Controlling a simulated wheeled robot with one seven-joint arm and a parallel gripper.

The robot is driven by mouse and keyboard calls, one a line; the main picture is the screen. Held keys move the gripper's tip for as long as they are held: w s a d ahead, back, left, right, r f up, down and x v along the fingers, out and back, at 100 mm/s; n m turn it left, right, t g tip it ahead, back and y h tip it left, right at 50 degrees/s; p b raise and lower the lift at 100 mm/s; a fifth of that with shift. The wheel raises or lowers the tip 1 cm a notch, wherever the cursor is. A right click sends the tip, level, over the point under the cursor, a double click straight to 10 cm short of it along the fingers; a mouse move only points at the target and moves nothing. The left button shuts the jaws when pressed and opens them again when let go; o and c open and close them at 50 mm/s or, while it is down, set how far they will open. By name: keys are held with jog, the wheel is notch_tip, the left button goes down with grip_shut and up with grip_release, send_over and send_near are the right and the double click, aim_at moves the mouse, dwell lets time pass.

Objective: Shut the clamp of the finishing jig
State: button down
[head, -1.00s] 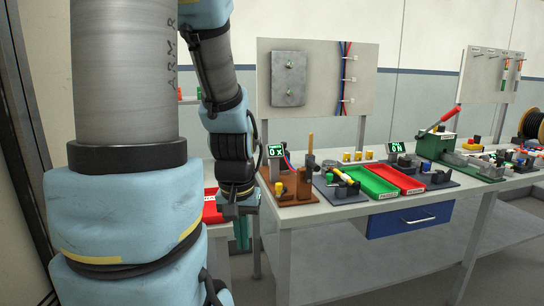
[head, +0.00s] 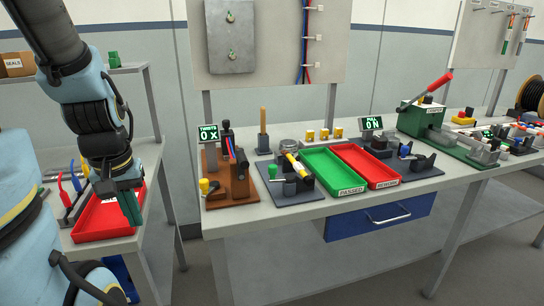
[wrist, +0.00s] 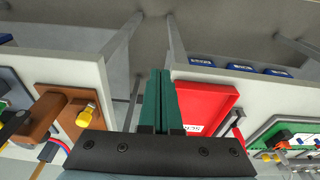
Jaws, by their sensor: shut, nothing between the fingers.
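My gripper (head: 131,207) has green fingers, shut and empty, and hangs beside the red tray on the left side table. The wrist view shows the two fingers (wrist: 160,100) pressed together. On the bench to the right stands a brown jig (head: 228,188) with a yellow-knobbed part, a dark post, coloured wires and a display reading "TWISTS 0 X". Next to it is a grey plate (head: 290,195) with a green-knobbed part and a yellow piece lying in a dark holder. No label names the finishing jig, and clamp positions are too small to tell.
A red tray (head: 105,222) is on the side table. A green tray (head: 330,172) and another red tray (head: 366,165) lie on the bench. A pull tester display (head: 371,123) and a green press with a red lever (head: 430,105) stand farther right. A gap separates the tables.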

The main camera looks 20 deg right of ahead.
jog(key=w+d+r+m+p, duration=0.1)
jog(key=w+d+r+m, duration=0.1)
jog(key=d, duration=0.7)
jog(key=w+d+r+m+h+p, duration=0.1)
jog(key=w+d+r, duration=0.3)
jog(key=d, duration=0.5)
jog(key=w+d+r+m+t+p, duration=0.1)
jog(key=w+d+r+m, duration=0.1)
jog(key=w+d, duration=0.3)
jog(key=shift+w+d+r+m+h+p, duration=0.1)
jog(key=shift+d+r+m+h, duration=0.05)
jog(key=shift+d, duration=0.6)
jog(key=shift+w+d+r+m+h+p, duration=0.1)
jog(key=shift+w+d+m, duration=0.1)
jog(key=shift+d, duration=0.55)
jog(key=shift+w+d+r+m+h+p, duration=0.1)
jog(key=shift+d+r+m+h, duration=0.05)
jog(key=shift+d, duration=0.6)
jog(key=d+r+m, duration=0.1)
jog(key=d, duration=0.7)
jog(key=shift+s+d+r+h, duration=0.2)
jog(key=shift+s+h, duration=0.1)
jog(key=shift+s, duration=0.15)
jog(key=shift+f, duration=0.1)
notch_tip(320, 180, down, 9)
jog(key=p, duration=0.5)
jog(key=shift+s+a+f, duration=0.2)
jog(key=shift+s+a, duration=0.05)
jog(key=shift+a, duration=0.05)
